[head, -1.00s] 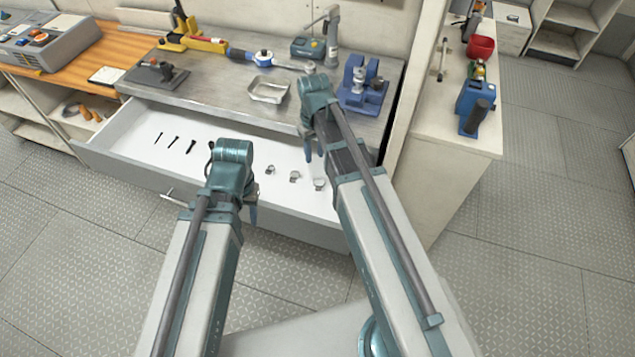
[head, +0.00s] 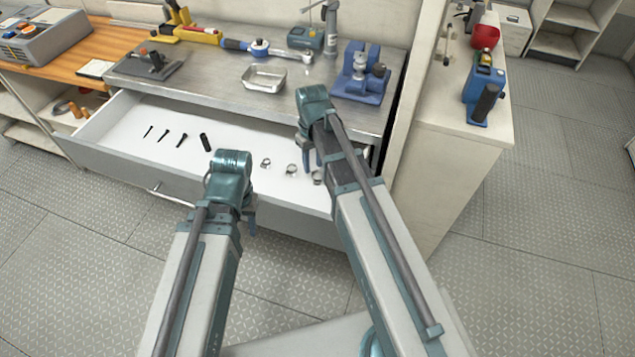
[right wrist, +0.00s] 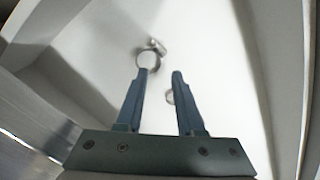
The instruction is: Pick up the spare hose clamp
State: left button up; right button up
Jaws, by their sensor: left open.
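Three small metal hose clamps lie in a row on the white floor of the open drawer (head: 128,119): a left one (head: 265,162), a middle one (head: 291,170) and a right one (head: 317,177). I cannot tell which is the spare. My right gripper (head: 308,160) is over the drawer by the middle and right clamps. In the right wrist view, my right gripper (right wrist: 156,73) is open and empty. My left gripper (head: 248,218) is open at the drawer front.
Several dark bolts (head: 163,135) and a black cylinder (head: 206,142) lie further left in the drawer. The metal bench top above holds a tray (head: 264,78), a blue vise (head: 362,75) and tools. A side counter (head: 460,120) stands to the right.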

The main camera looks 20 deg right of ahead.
aim_at(313, 177)
jog(key=shift+w+f+b, duration=0.1)
jog(key=shift+f+b, duration=2.45)
jog(key=shift+f, duration=0.1)
jog(key=shift+r, duration=0.1)
grip_shut()
